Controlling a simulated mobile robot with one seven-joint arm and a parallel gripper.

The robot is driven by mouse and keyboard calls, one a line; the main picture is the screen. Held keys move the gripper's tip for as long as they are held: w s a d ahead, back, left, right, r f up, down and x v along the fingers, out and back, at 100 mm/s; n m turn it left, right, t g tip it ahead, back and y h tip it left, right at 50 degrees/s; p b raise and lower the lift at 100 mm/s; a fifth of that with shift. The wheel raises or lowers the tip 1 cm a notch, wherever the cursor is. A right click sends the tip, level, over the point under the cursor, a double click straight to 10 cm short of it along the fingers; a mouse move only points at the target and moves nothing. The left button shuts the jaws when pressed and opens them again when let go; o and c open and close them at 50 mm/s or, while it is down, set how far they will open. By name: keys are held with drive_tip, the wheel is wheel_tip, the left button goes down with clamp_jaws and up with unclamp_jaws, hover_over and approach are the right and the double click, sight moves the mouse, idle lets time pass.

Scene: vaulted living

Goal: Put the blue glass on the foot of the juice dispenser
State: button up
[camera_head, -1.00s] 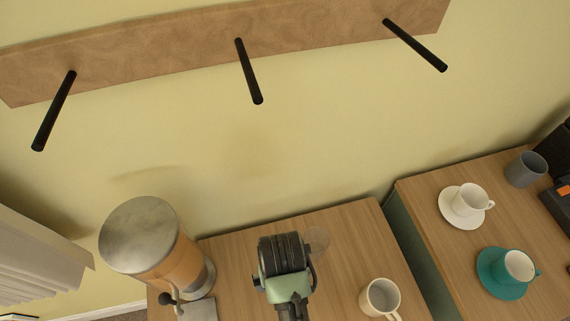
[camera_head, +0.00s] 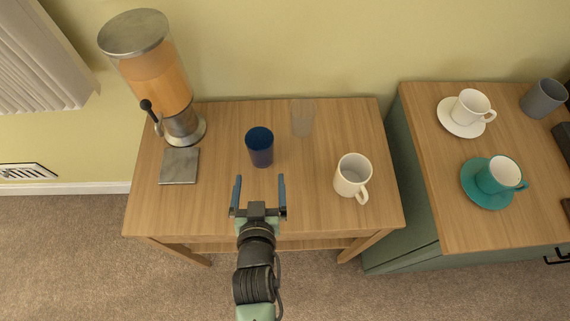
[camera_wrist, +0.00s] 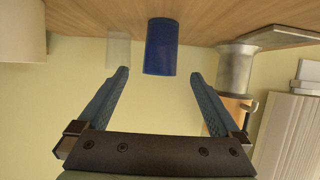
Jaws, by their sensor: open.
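The blue glass (camera_head: 260,148) stands upright on the small wooden table, left of its middle. In the wrist view the blue glass (camera_wrist: 161,48) appears beyond and between my fingertips. The juice dispenser (camera_head: 155,75) stands at the table's back left, with orange juice inside and a black tap. Its foot (camera_head: 180,166) is a square grey metal plate lying in front of the tap, with nothing on it. My gripper (camera_head: 259,183) is open and empty at the table's front edge, pointing at the glass and apart from it. It also shows open in the wrist view (camera_wrist: 158,82).
A clear glass (camera_head: 302,118) stands behind and right of the blue one. A white mug (camera_head: 352,177) is at the table's right. A green cabinet (camera_head: 475,220) beyond a gap holds cups on saucers and a grey cup (camera_head: 543,98). Bare tabletop lies between foot and blue glass.

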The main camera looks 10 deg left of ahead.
sight(261, 139)
drive_tip(key=x, duration=1.3)
drive_tip(key=shift+a+r, duration=0.15)
drive_tip(key=shift+r, duration=0.15)
